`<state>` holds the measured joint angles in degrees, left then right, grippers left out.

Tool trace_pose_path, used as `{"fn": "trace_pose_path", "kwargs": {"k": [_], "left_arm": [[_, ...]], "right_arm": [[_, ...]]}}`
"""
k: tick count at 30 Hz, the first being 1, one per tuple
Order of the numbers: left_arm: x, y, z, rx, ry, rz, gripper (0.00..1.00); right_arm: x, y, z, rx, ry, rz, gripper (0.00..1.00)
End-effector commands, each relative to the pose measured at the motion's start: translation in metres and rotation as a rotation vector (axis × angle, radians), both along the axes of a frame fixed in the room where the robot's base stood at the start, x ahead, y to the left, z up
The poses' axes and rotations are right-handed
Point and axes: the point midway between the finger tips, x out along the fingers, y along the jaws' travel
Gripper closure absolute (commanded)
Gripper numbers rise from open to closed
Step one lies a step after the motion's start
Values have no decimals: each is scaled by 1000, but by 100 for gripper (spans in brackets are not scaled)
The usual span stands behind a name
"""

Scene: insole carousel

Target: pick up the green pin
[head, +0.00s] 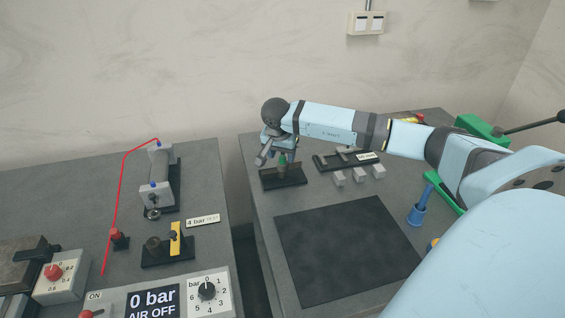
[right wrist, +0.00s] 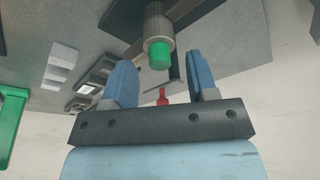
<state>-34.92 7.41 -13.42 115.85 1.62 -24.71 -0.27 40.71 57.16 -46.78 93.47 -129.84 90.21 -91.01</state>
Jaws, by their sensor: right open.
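The green pin (head: 283,159) stands upright at a small black stand (head: 284,177) on the right table, below my right gripper. In the right wrist view its green end (right wrist: 160,56) sticks out of a grey ribbed collar (right wrist: 159,24). My right gripper (head: 271,155) is over the stand. Its two blue fingers (right wrist: 159,80) are open, with the green end seen between and just beyond their tips. I cannot tell the exact gap between fingers and pin. My left gripper is not in view.
Several grey blocks (head: 359,174) and a black holder (head: 340,162) sit right of the stand. A dark mat (head: 345,248) lies bare in front. The left table (head: 90,180) carries a cylinder and pressure controls.

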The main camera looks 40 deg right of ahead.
Motion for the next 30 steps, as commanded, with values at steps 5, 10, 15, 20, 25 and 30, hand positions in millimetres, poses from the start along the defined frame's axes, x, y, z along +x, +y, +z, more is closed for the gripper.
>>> {"fn": "trace_pose_path", "kwargs": {"k": [5, 10, 15, 20, 25, 30], "left_arm": [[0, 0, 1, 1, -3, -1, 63], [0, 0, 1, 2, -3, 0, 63], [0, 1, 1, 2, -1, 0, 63], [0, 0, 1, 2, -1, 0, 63], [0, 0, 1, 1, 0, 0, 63], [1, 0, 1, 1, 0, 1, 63]], "right_arm": [[2, -3, -13, 1, 0, 0, 47], [2, -3, -13, 1, 0, 0, 54], [2, -3, -13, 1, 0, 0, 93], [2, -3, -12, 0, -1, 0, 100], [2, -3, -11, 0, -1, 0, 100], [2, -3, -2, 0, -3, 1, 100]]}}
